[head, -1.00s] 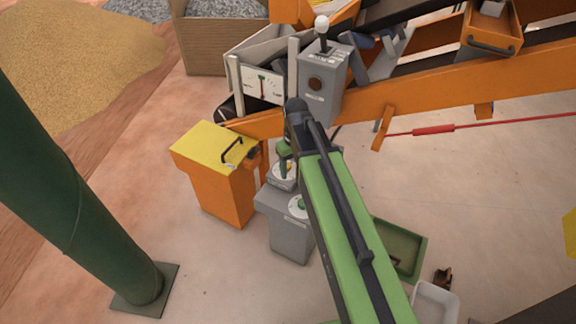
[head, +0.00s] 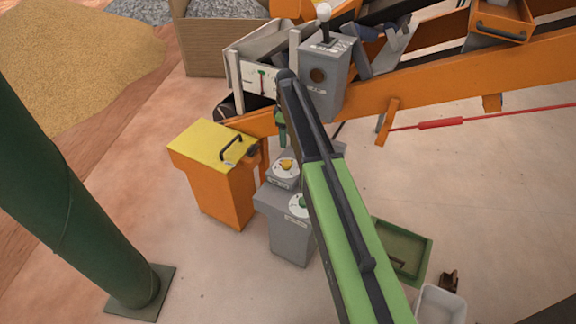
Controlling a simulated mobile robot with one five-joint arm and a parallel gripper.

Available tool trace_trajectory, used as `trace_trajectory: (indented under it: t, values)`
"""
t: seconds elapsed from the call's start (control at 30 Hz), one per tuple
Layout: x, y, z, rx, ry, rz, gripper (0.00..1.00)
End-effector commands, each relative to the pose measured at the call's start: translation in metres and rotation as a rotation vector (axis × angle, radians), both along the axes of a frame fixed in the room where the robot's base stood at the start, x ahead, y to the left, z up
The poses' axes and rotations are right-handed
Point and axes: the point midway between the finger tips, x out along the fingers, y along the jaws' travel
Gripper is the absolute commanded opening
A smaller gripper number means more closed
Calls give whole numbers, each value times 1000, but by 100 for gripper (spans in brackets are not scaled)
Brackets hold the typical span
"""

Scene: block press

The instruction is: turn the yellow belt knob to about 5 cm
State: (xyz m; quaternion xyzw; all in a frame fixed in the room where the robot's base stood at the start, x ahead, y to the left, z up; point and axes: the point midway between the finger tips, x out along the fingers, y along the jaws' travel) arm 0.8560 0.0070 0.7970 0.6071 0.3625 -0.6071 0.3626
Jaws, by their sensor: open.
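The yellow belt knob (head: 286,163) sits on a round white dial on top of a grey control box (head: 281,182). The knob is now fully in sight, but its scale marks are too small to read. My gripper (head: 283,143) hangs down from the end of my green and black arm, a little above and behind the knob in the picture. It is open and apart from the knob, with nothing seen between its fingers. My arm hides part of the box's right side.
A green knob (head: 301,202) sits on a taller grey pedestal (head: 288,235) in front. An orange bin with a yellow lid (head: 212,146) stands close on the left. The orange conveyor frame (head: 420,92) and a grey lever box (head: 325,80) are behind. A green tray (head: 425,254) lies right.

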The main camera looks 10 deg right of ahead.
Motion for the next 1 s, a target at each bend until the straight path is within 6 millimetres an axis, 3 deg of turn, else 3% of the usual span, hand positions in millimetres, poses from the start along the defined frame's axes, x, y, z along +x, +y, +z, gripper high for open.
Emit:
trace_trajectory:
  t: [0.03,0.1,0.6,1.0]
  values:
    - [0,0,-22,0,0,-1,62]
    - [0,0,-37,0,0,-1,62]
    - [0,-1,-136,0,0,-2,62]
    - [0,-2,-141,0,0,-3,60]
